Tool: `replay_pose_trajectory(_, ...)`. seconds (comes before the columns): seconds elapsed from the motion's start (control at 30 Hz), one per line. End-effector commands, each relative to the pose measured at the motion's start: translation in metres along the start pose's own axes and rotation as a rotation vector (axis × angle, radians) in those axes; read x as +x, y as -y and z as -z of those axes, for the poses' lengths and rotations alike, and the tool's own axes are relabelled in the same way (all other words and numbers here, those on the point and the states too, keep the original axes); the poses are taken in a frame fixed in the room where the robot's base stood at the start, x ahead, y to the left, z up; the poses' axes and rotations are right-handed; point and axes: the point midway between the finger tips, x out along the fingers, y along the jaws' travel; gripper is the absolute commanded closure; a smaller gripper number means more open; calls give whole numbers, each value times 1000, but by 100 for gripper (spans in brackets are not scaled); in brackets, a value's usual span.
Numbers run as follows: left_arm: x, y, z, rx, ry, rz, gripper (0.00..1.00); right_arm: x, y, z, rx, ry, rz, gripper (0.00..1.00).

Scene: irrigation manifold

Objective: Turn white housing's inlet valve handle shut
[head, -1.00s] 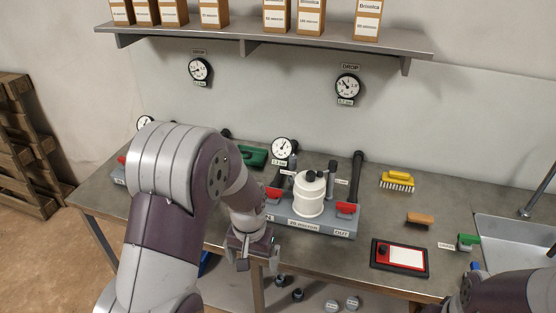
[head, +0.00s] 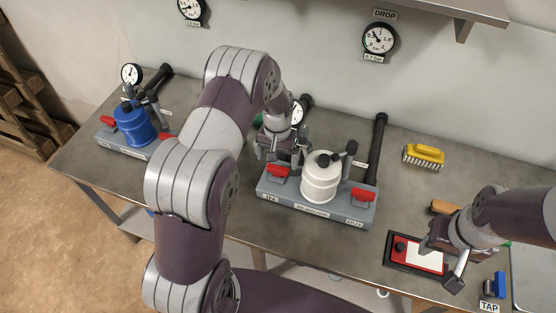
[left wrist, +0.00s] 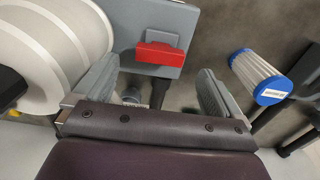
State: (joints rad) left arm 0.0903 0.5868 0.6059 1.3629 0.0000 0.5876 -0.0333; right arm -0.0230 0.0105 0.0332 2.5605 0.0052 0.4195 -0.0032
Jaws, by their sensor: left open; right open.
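The white housing (head: 320,180) stands upright on a grey base on the bench. Its inlet valve handle (head: 278,171) is a red lever at the base's left end; a second red handle (head: 362,195) is at the right end, by the OUT label. My left gripper (head: 277,153) is open and empty, close by the inlet handle. In the left wrist view the red handle (left wrist: 160,56) shows between and beyond the open fingers, with the white housing (left wrist: 52,50) at the left. Contact with the handle cannot be seen.
A blue housing (head: 133,124) with red handles stands at the bench's left. A black pipe (head: 377,150) rises behind the white housing. A yellow brush (head: 424,156) and the panel (head: 402,252) lie right. A blue-ended filter cartridge (left wrist: 258,75) shows in the left wrist view.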

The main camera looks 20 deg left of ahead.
Motion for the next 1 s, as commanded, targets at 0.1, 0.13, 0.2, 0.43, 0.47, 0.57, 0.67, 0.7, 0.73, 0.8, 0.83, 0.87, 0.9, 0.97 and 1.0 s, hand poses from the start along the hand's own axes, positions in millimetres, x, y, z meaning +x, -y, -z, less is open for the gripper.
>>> replay_pose_trajectory(0.1, 22, 0, 0, 0, 2, 0, 2, -7, 0, 1, 0, 0, 0, 57)
replay_pose_trajectory(0.13, 27, 0, 0, 0, 1, 0, 2, -8, 0, 1, 0, 0, 0, 57)
replay_pose_trajectory(0.2, 36, 0, 0, 0, 1, 0, 2, -9, 0, 1, 0, 0, 0, 57)
replay_pose_trajectory(0.43, 47, 0, 1, 0, -2, 0, 2, -9, 0, 1, 0, 0, 0, 57)
replay_pose_trajectory(0.47, 47, 0, 1, 0, -2, 0, 2, -9, 0, 1, 0, 0, 0, 57)
replay_pose_trajectory(0.57, 46, 0, 1, 0, -2, 0, 2, -9, 0, 1, 0, 0, 0, 57)
replay_pose_trajectory(0.67, 46, 0, 1, 0, -2, 0, 25, -9, 0, 1, 0, 0, 0, 57)
replay_pose_trajectory(0.7, 46, 0, 1, 0, -2, 0, 38, -9, 0, 1, 0, 0, 0, 57)
replay_pose_trajectory(0.73, 46, 0, 1, 0, -2, 0, 48, -9, 0, 1, 0, 0, 0, 57)
replay_pose_trajectory(0.8, 46, 0, 1, 0, -2, 0, 58, -9, 0, 1, 0, 0, 0, 57)
replay_pose_trajectory(0.83, 46, 0, 1, 0, -2, 0, 58, -9, 0, 1, 0, 0, 0, 57)
replay_pose_trajectory(0.87, 46, 0, 1, 0, -2, 0, 58, -9, 0, 1, 0, 0, 0, 57)
replay_pose_trajectory(0.9, 46, 0, 1, 1, -2, 0, 58, -9, 0, 1, 0, 0, 0, 57)
replay_pose_trajectory(0.97, 46, 0, 1, 5, -2, 0, 58, -9, 0, 1, 0, 0, 0, 57)
replay_pose_trajectory(1.0, 46, 0, 1, 10, -2, 0, 58, -8, 0, 1, 0, 0, 0, 57)
